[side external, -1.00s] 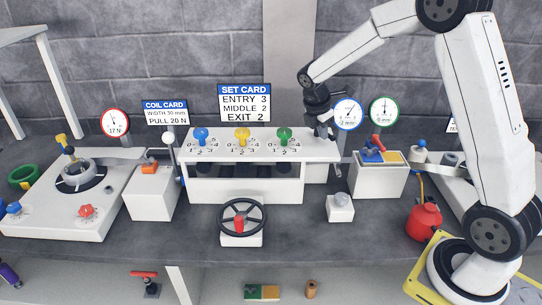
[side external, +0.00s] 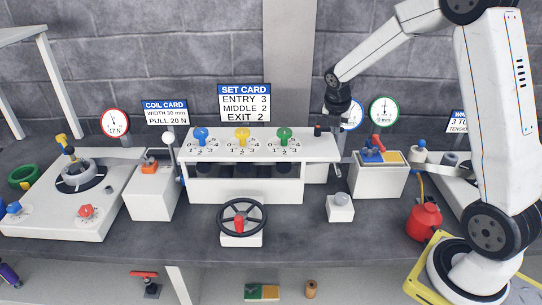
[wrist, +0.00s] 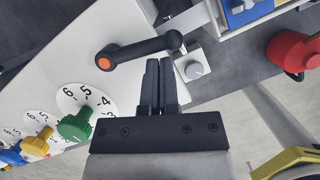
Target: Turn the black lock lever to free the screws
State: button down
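The black lock lever (wrist: 140,48) has an orange-capped pivot and sits at the right end of the white rack; its arm points right and slightly up in the wrist view. In the side view the lever (side external: 318,131) is a small dark shape. My gripper (wrist: 159,62) has its fingers close together with nothing between them, tips just below the lever in the picture. In the side view my gripper (side external: 338,112) hangs above and right of the lever. The blue (side external: 201,135), yellow (side external: 242,135) and green (side external: 284,135) screws stand in a row on numbered dials.
A handwheel (side external: 242,217) stands in front of the rack (side external: 245,190). A small white block with a knob (side external: 340,208) is at front right. A white box with a red lever (side external: 378,182) and a red can (side external: 424,222) stand further right.

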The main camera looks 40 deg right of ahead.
jog(key=shift+w+d, duration=0.1)
jog(key=shift+d, duration=0.35)
jog(key=shift+w+a, duration=0.1)
jog(key=shift+w, duration=0.1)
dwell(0.4)
jog(key=shift+w+a+r, duration=0.1)
jog(key=shift+w+a, duration=0.1)
jog(key=shift+w, duration=0.5)
jog(key=shift+a, duration=0.1)
jog(key=shift+s+a+r, duration=0.1)
jog(key=shift+s+a, duration=0.4)
jog(key=shift+s, duration=0.2)
jog(key=shift+s+a+r, duration=0.2)
jog(key=shift+s+a, duration=0.2)
jog(key=shift+s, duration=0.2)
jog(key=shift+s+a+r, duration=0.2)
jog(key=shift+s+a, duration=0.2)
jog(key=shift+s, duration=0.2)
jog(key=s+v, duration=0.1)
jog(key=v, duration=0.8)
jog(key=shift+d+r, duration=0.2)
jog(key=shift+d, duration=0.1)
